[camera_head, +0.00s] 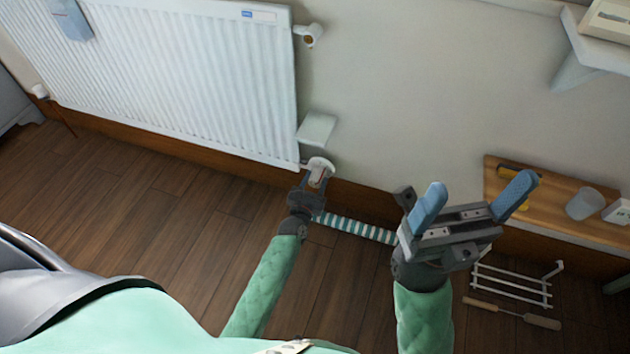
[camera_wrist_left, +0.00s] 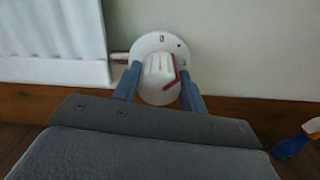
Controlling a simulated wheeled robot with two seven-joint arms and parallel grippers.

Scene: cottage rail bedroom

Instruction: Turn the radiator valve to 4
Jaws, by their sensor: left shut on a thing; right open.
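The radiator valve (camera_head: 319,168) is a white knob at the lower right corner of the white radiator (camera_head: 190,75). It also shows in the left wrist view (camera_wrist_left: 158,80), with a red line on the knob and a white dial behind it. The red line points up and a little right; the dial marks are too small to read surely. My left gripper (camera_head: 315,184) is shut on the valve knob, one blue finger on each side (camera_wrist_left: 160,88). My right gripper (camera_head: 475,207) is open and empty, raised to the right, well apart from the valve.
A small white shelf (camera_head: 317,128) juts out just above the valve. A striped strip (camera_head: 358,229) lies on the floor by the wall. A wooden bench (camera_head: 560,206) with a cup (camera_head: 584,204) stands at right, with a white rack (camera_head: 513,285) below.

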